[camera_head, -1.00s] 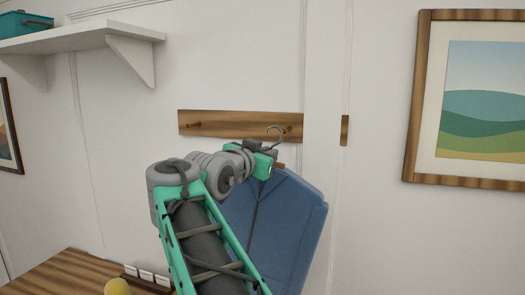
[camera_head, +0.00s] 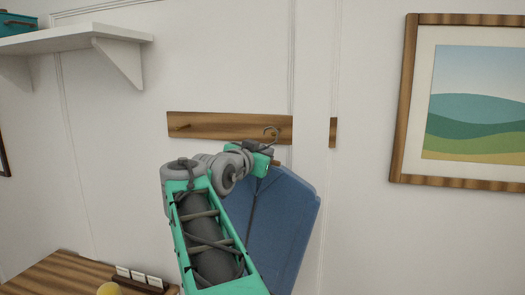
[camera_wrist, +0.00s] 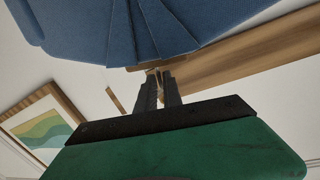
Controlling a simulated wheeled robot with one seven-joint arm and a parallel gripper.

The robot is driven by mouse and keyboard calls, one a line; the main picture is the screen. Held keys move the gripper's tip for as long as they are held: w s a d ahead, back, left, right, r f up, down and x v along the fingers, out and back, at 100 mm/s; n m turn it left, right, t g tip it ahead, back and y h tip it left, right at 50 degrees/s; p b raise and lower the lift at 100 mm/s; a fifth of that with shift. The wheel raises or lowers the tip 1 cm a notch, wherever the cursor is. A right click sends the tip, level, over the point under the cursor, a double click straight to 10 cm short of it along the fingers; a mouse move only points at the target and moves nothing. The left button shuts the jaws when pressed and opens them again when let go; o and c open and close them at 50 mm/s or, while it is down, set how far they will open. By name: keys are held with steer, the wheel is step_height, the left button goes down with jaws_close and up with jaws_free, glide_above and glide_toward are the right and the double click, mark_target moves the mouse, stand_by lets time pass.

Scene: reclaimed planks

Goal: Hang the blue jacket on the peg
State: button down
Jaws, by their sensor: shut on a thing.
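The blue jacket (camera_head: 282,222) hangs on a hanger with a grey hook (camera_head: 271,132), in front of the wall. My gripper (camera_head: 262,158) is shut on the hanger just below its hook. In the wrist view my gripper's dark fingers (camera_wrist: 158,92) close on the hanger, and the jacket (camera_wrist: 120,28) fills the top. The wooden peg rail (camera_head: 215,127) is on the wall behind. One peg (camera_head: 182,127) shows at its left end. The hook overlaps the rail's right end in the head view; I cannot tell whether it touches a peg there.
A white shelf (camera_head: 75,40) with a teal box (camera_head: 18,24) is at upper left. A framed picture (camera_head: 398,120) hangs at right. Below is a wooden surface (camera_head: 50,275) with a card holder (camera_head: 140,281) and a yellow round thing (camera_head: 110,289).

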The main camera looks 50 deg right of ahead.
steer(key=shift+w+p+x, duration=0.2)
steer(key=shift+p+x, duration=1)
steer(key=shift+x, duration=0.7)
steer(key=shift+w+d+f+b, duration=0.25)
steer(key=shift+d+f+b, duration=0.2)
steer(key=shift+b, duration=0.45)
